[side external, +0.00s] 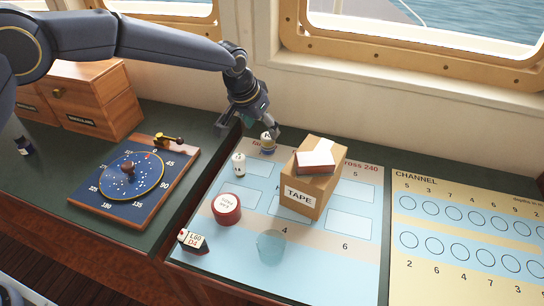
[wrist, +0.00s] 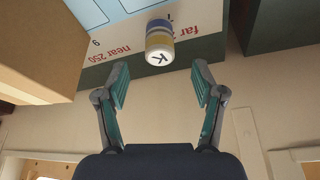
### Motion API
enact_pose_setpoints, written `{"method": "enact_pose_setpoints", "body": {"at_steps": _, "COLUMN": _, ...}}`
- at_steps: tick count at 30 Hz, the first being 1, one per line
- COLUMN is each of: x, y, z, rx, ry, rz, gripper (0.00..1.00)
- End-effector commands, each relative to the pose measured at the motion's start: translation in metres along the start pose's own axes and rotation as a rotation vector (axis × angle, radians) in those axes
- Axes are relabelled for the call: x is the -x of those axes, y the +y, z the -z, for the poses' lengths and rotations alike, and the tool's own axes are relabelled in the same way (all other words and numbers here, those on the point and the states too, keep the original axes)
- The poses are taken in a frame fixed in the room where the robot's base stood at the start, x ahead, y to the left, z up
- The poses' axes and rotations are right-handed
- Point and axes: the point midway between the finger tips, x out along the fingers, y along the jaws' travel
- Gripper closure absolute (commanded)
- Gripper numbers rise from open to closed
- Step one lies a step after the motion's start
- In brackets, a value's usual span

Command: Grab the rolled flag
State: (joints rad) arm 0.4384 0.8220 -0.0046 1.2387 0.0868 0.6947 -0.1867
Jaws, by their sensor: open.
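A small rolled flag (side external: 267,145), banded in yellow, blue and white, stands at the far edge of the blue chart board. In the wrist view the rolled flag (wrist: 160,45) shows a white end marked K, beside the words "near 250" and "far". My gripper (side external: 262,127) is just above and behind it in the side view. In the wrist view my gripper (wrist: 162,82) is open and empty, its teal finger pads spread on either side of the flag's line. The flag lies a little beyond the fingertips, apart from them.
A cardboard TAPE box (side external: 298,196) with a red-and-white block (side external: 315,158) on top stands close right of the flag. A white cylinder (side external: 238,163), a red roll (side external: 226,208) and a translucent cup (side external: 271,246) stand nearer the front. The window wall (side external: 200,75) is behind.

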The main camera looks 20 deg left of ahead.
Motion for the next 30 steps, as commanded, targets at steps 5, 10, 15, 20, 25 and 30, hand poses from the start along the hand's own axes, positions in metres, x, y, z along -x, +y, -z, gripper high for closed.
{"method": "enact_pose_setpoints", "body": {"at_steps": 5, "x": -0.024, "y": -0.001, "z": 0.000, "rx": 0.000, "ry": 0.000, "rz": 0.001, "gripper": 0.32}}
{"method": "enact_pose_setpoints", "body": {"at_steps": 10, "x": -0.037, "y": 0.000, "z": -0.001, "rx": 0.000, "ry": -0.001, "rz": 0.001, "gripper": 0.32}}
{"method": "enact_pose_setpoints", "body": {"at_steps": 15, "x": -0.065, "y": 0.001, "z": -0.004, "rx": 0.001, "ry": -0.001, "rz": 0.001, "gripper": 0.32}}
{"method": "enact_pose_setpoints", "body": {"at_steps": 20, "x": -0.079, "y": 0.001, "z": -0.003, "rx": 0.001, "ry": 0.003, "rz": 0.000, "gripper": 0.32}}
{"method": "enact_pose_setpoints", "body": {"at_steps": 25, "x": -0.080, "y": 0.001, "z": -0.003, "rx": 0.000, "ry": 0.003, "rz": 0.000, "gripper": 0.32}}
{"method": "enact_pose_setpoints", "body": {"at_steps": 30, "x": -0.080, "y": 0.001, "z": -0.003, "rx": 0.000, "ry": 0.002, "rz": 0.000, "gripper": 0.44}}
